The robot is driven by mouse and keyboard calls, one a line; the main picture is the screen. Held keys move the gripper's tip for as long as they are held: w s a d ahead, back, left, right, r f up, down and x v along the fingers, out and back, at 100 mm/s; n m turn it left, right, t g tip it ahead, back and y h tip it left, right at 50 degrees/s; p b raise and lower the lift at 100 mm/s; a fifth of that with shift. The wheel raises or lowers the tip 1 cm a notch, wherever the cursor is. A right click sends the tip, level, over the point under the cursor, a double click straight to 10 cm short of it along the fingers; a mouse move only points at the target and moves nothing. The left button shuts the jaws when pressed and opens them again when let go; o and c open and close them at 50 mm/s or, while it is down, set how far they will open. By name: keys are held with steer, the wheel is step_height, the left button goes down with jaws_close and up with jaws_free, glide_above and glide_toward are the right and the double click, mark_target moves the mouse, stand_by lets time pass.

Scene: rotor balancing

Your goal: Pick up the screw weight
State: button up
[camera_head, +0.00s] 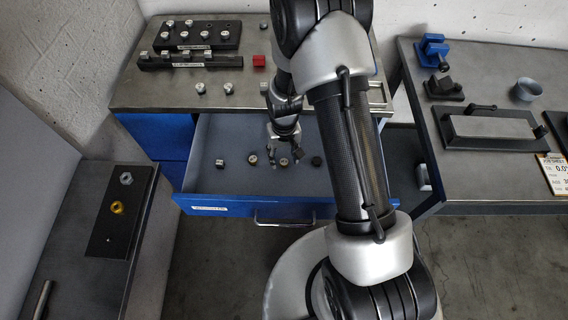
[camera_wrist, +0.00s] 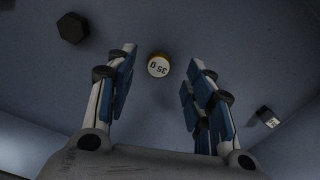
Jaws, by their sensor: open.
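Several small screw weights lie in a row in the open blue drawer. A brass-sided weight with a white top marked 35 g (camera_wrist: 158,66) lies just beyond and between my fingertips in the wrist view; it appears to be the brass weight (camera_head: 284,162) in the head view. My gripper (camera_wrist: 160,80) is open and empty, pointing down into the drawer (camera_head: 200,185); it also shows in the head view (camera_head: 284,148). A black hexagonal weight (camera_wrist: 72,27) lies to the left in the wrist view. Another white-topped weight (camera_wrist: 268,117) lies to the right, beside a finger.
A grey bench top (camera_head: 140,95) above the drawer carries black weight racks (camera_head: 198,36) and a red block (camera_head: 259,61). A side table at right holds a blue vise (camera_head: 432,50) and a cup (camera_head: 527,89). A black plate (camera_head: 122,212) lies at left.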

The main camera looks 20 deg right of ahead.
mark_target(284, 162)
step_height(284, 162, down, 3)
steer(key=shift+w+f+b, duration=0.15)
steer(key=shift+b, duration=0.3)
steer(key=c, duration=1)
steer(key=shift+r, duration=0.2)
steer(key=shift+c, duration=0.2)
